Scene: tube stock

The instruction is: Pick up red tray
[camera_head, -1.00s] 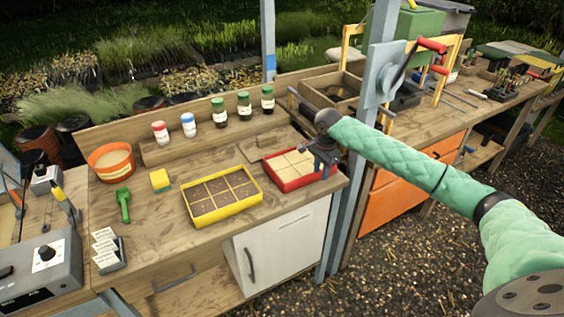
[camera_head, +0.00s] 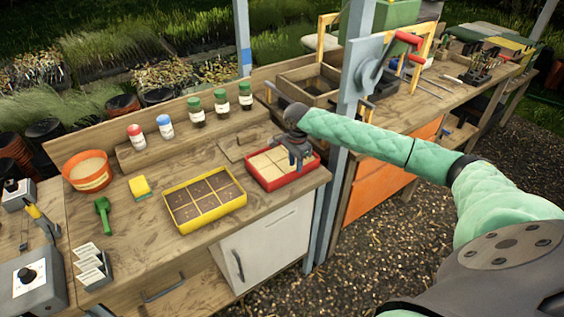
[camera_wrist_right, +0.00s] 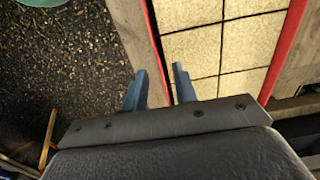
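The red tray (camera_head: 286,184) sits on the wooden bench near its front right corner, with cream-coloured square cells inside. My right gripper (camera_head: 297,163) points down over the right part of the tray in the head view and hides some of its cells. In the right wrist view, the gripper's two blue-grey fingers (camera_wrist_right: 159,92) are apart. A red wall of the tray (camera_wrist_right: 155,38) runs toward the gap between them. Nothing is seen gripped, and I cannot tell whether the fingers touch the wall. My left gripper is not in view.
A yellow tray (camera_head: 207,220) with dark soil cells stands left of the red tray. A grey-blue post (camera_head: 336,165) rises just right of it. Several capped bottles (camera_head: 196,113) stand behind. A green scoop (camera_head: 104,218) and a yellow sponge (camera_head: 139,187) lie farther left.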

